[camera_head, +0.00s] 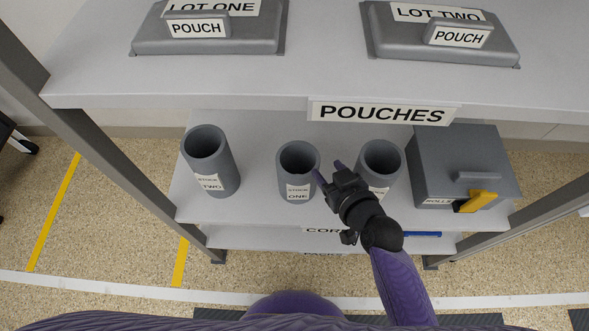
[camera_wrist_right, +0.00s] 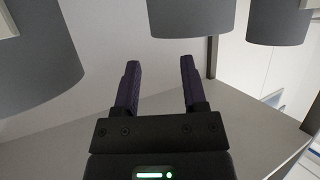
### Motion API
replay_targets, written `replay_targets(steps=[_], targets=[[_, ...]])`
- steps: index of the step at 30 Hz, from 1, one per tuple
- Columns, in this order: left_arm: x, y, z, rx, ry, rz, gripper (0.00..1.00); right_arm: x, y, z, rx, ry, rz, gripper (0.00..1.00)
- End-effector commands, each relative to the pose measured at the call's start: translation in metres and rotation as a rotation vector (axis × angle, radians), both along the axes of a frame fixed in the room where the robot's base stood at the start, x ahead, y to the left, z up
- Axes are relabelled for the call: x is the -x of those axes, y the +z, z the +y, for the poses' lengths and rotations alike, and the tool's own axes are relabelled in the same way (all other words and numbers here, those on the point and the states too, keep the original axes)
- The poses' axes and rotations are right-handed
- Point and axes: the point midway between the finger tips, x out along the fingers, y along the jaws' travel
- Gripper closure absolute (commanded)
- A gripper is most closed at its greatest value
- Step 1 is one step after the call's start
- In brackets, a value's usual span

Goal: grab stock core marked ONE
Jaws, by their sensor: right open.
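The grey hollow stock core marked ONE (camera_head: 297,165) stands upright in the middle of the row on the lower shelf in the head view. My right gripper (camera_head: 329,172) is just right of it, between it and the third core. The gripper is open and empty, and I cannot tell whether a finger touches the core. In the right wrist view the open fingers (camera_wrist_right: 160,65) point toward a grey cylinder (camera_wrist_right: 190,18) with its label out of sight; I cannot tell which core it is. My left gripper is not in view.
The core marked TWO (camera_head: 209,163) stands at left. A third core (camera_head: 380,162) stands at right, its label mostly hidden by my gripper. A grey box (camera_head: 463,160) with a yellow handle is beyond it. The upper shelf (camera_head: 330,80) overhangs behind, carrying pouch trays.

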Motion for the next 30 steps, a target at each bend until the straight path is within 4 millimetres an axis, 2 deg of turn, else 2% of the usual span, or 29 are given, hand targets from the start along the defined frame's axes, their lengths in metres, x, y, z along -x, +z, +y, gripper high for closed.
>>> replay_targets(steps=[6,9,17,24,25,30], targets=[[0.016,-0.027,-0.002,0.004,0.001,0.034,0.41,-0.036,-0.021,0.011,-0.004,-0.002,0.002,0.45],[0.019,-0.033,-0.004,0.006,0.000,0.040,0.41,-0.049,-0.025,0.017,-0.002,-0.002,0.003,0.45],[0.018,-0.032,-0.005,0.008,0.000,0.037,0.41,-0.053,-0.022,0.019,0.000,-0.001,0.002,0.45],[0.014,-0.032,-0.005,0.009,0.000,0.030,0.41,-0.053,-0.022,0.019,0.000,-0.001,0.002,0.96],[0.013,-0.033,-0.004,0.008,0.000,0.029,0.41,-0.053,-0.022,0.019,0.000,-0.001,0.002,1.00],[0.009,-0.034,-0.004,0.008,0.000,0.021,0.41,-0.053,-0.023,0.019,0.001,-0.001,0.004,1.00]])
